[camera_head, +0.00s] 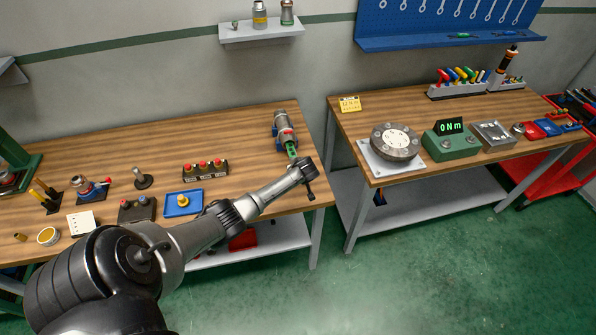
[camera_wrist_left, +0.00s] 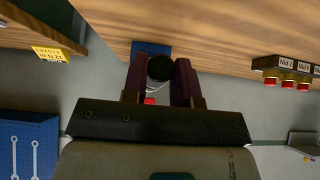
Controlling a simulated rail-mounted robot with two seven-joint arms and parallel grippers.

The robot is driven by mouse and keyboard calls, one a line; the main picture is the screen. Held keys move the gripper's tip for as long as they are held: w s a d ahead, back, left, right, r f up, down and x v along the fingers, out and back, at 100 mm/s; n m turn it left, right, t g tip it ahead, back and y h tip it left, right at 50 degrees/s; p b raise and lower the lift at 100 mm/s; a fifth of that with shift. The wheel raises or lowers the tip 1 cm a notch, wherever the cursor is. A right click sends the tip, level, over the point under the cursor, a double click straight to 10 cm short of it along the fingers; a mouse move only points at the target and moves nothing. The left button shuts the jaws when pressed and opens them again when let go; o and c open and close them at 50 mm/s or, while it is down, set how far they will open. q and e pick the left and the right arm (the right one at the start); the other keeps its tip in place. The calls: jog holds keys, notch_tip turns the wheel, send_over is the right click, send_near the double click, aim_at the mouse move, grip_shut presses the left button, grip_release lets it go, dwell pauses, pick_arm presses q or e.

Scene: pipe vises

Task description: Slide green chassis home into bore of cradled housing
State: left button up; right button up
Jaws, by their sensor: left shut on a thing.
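The housing (camera_head: 280,120) is a grey cylinder lying in its cradle near the right end of the left bench. The green chassis (camera_head: 291,150) shows as a short green length between the housing's near end and my gripper. It seems to line up with the housing; how deep it sits in the bore I cannot tell. My left gripper (camera_head: 305,172) is at the near end of the chassis. In the left wrist view the two fingers of my left gripper (camera_wrist_left: 161,82) are shut around a dark round end (camera_wrist_left: 160,68). The bore is hidden there. My right gripper is not in view.
A blue tray (camera_head: 171,211) with a yellow part, a rack with red caps (camera_head: 205,178) and small tools stand left on the bench. A gap separates it from the right bench, which holds a round flanged fixture (camera_head: 396,142) and a torque display (camera_head: 451,127).

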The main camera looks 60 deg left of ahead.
pick_arm(q)
jog(key=shift+a, duration=0.15)
jog(key=shift+w+a+b, duration=0.3)
jog(key=shift+a+b, duration=0.5)
jog(key=shift+a, duration=0.1)
jog(key=shift+w+a+b, duration=0.15)
jog(key=shift+a+b, duration=0.35)
jog(key=shift+a, duration=0.1)
jog(key=shift+w+a+b, duration=0.15)
jog(key=shift+a+b, duration=0.3)
jog(key=shift+a, duration=0.3)
jog(key=shift+r, duration=0.1)
jog(key=shift+w+a, duration=0.1)
jog(key=shift+a, duration=0.05)
